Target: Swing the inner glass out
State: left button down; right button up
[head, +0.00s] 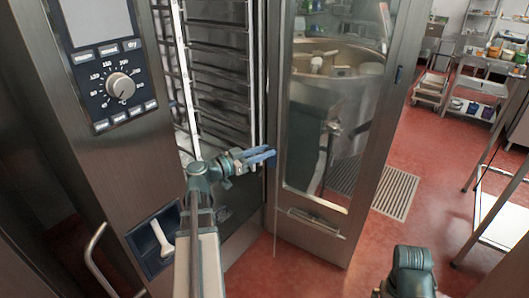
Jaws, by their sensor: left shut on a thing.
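The oven door (375,190) stands open at the right of the oven, a steel frame around a large window. The inner glass (318,120) lies over this window; it is clear, so how far it stands from the door is hard to tell. My left gripper (262,157) has its blue fingers shut at the left edge of the inner glass, about mid-height of the door. The exact grip point is small and partly hidden by the fingers. Of my right arm only a dark link shows at the bottom right; its gripper is out of view.
The oven cavity with rack rails (218,80) is open left of the door. The control panel (108,75) with a round knob is at the far left. A large kettle (335,65) shows through the glass. Red floor with a drain grate (396,193) lies open to the right.

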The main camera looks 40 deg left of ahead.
pick_arm(q)
jog(key=c, duration=0.9)
grip_release()
jog(key=shift+w+a+r+y, duration=0.15)
jog(key=shift+w+a, duration=0.15)
jog(key=shift+a, duration=0.15)
jog(key=shift+w+a+r+y, duration=0.15)
jog(key=shift+w+a, duration=0.15)
jog(key=shift+a, duration=0.15)
jog(key=shift+d+f, duration=0.1)
jog(key=shift+f, duration=0.1)
jog(key=shift+s+d+f, duration=0.1)
jog(key=shift+s+d, duration=0.05)
jog(key=v, duration=1.4)
jog(key=shift+d+f, duration=0.1)
jog(key=shift+d, duration=0.2)
